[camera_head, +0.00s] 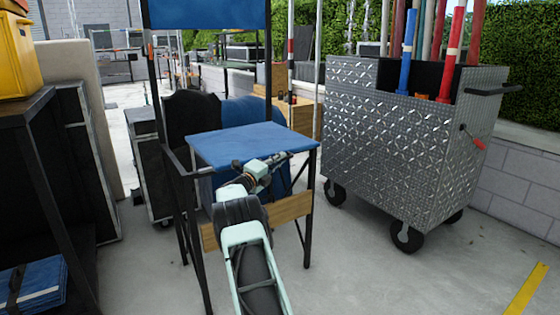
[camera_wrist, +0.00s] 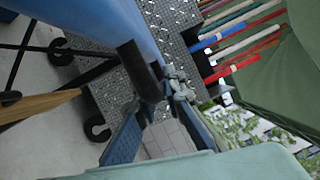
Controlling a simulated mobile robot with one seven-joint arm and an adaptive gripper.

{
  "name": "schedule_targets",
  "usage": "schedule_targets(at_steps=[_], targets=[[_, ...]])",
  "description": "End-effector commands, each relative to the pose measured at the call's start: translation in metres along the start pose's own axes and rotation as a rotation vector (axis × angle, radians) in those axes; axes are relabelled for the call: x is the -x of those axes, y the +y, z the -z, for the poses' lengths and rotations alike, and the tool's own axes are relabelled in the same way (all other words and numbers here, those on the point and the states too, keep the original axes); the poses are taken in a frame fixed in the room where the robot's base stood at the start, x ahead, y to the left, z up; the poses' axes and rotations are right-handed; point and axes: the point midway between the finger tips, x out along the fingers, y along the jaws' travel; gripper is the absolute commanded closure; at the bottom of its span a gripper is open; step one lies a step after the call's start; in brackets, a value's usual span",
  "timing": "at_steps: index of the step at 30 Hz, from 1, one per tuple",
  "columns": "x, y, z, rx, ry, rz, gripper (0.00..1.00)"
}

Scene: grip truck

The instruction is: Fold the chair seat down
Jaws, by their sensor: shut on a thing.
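A tall folding chair with a dark frame stands in the middle of the head view. Its blue seat (camera_head: 240,145) lies spread out and roughly level, and its blue backrest (camera_head: 205,14) is above. My gripper (camera_head: 284,160) is at the seat's front right part. In the wrist view the blue seat (camera_wrist: 95,22) fills the upper left. There my gripper (camera_wrist: 158,92) is shut on a dark piece of the chair (camera_wrist: 138,68) beside the seat's edge. The exact grip is partly hidden by the fingers. A wooden footrest (camera_head: 290,208) crosses the chair's front below the seat.
A diamond-plate metal cart (camera_head: 395,140) on wheels stands close on the right, with several coloured poles in it. Black cases (camera_head: 85,150) and a dark shelf (camera_head: 30,140) are on the left. The concrete floor in front right is clear.

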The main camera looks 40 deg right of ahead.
Motion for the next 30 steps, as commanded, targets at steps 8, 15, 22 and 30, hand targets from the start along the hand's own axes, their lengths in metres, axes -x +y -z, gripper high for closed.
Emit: schedule_targets(at_steps=[8, 15, 22, 30], targets=[[0.002, 0.015, 0.009, 0.008, 0.018, -0.017, 0.83], [0.001, 0.014, 0.007, 0.006, 0.014, -0.016, 0.83], [0.003, 0.012, 0.006, 0.005, 0.011, -0.016, 0.83], [0.032, 0.011, 0.003, 0.007, 0.007, -0.016, 0.83]])
